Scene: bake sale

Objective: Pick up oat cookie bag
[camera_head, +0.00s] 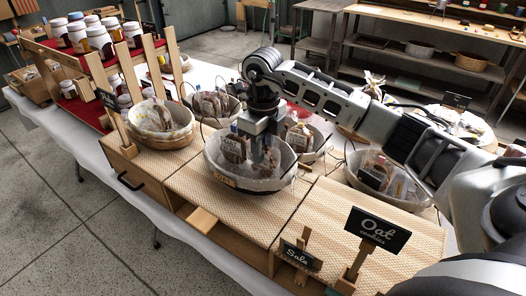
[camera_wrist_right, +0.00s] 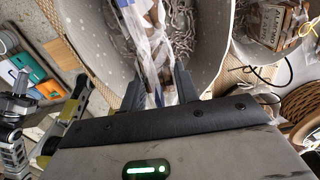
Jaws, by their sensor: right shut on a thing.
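My right gripper (camera_head: 262,150) reaches down into a grey lined basket (camera_head: 250,184) in the middle of the table. It is shut on a clear cookie bag, taken as the oat cookie bag. In the right wrist view the bag's clear wrapping (camera_wrist_right: 158,55) stands between the two dark fingers (camera_wrist_right: 162,92). A bag with a dark label (camera_head: 235,147) shows just left of the fingers in the head view; I cannot tell whether it is the held one. The held bag's lower part is hidden. My left gripper is not in view.
A bowl of bags (camera_head: 160,118) stands at left, and another basket with bags (camera_head: 385,178) at right. An "Oat cookies" sign (camera_head: 377,230) and a "Sale" sign (camera_head: 300,257) stand at the front. Jars (camera_head: 100,42) fill the stepped rack at back left.

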